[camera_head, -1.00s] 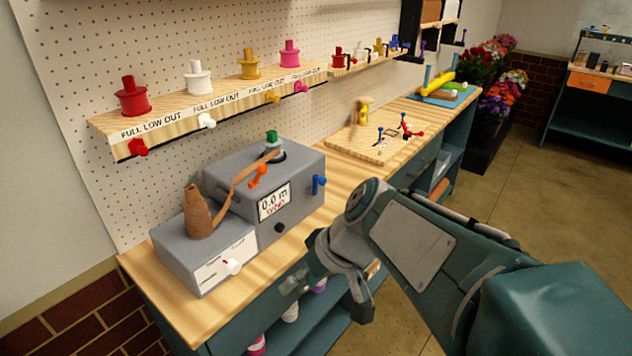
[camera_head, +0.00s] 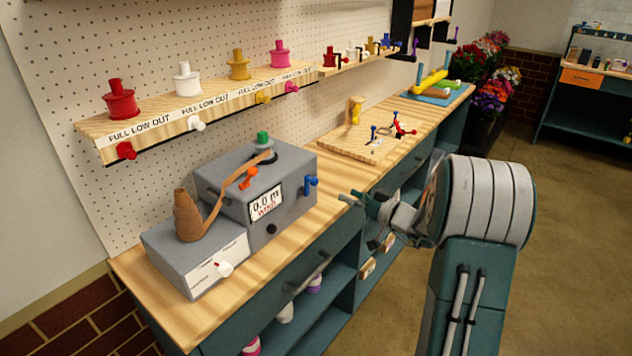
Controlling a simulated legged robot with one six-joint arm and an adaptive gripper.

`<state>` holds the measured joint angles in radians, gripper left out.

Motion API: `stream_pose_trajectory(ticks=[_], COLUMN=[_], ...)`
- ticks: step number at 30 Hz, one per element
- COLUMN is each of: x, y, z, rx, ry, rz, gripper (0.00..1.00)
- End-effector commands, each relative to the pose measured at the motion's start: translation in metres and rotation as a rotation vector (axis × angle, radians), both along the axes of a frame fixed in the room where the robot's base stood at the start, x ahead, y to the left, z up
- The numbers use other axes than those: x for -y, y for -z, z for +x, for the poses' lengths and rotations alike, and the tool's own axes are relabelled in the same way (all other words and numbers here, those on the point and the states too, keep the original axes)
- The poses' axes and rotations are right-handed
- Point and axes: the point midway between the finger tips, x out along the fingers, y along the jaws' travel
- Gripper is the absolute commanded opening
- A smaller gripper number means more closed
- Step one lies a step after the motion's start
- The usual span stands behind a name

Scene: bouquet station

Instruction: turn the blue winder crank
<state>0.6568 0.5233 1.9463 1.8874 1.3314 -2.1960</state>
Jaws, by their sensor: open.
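The blue winder crank (camera_head: 311,182) sticks out from the right side of the grey winder box (camera_head: 283,197), which stands on the wooden bench. The box's display reads 0.0 m. My wrist partly hides the bench front.
A shelf (camera_head: 160,120) with coloured spools and knobs runs along the pegboard above the winder. A wooden board (camera_head: 350,146) with small blue and red pegs lies further along the bench. Flowers (camera_head: 494,95) stand at the far end. Floor at right is clear.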

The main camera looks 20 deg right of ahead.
Motion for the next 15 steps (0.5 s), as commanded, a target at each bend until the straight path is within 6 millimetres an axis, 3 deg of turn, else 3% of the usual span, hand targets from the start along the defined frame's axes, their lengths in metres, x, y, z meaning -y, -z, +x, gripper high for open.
stream_pose_trajectory(ticks=[15], x=[-0.044], y=[0.0], z=[0.072], rx=[-0.003], ry=[-0.006], rz=[0.001], gripper=[0.67])
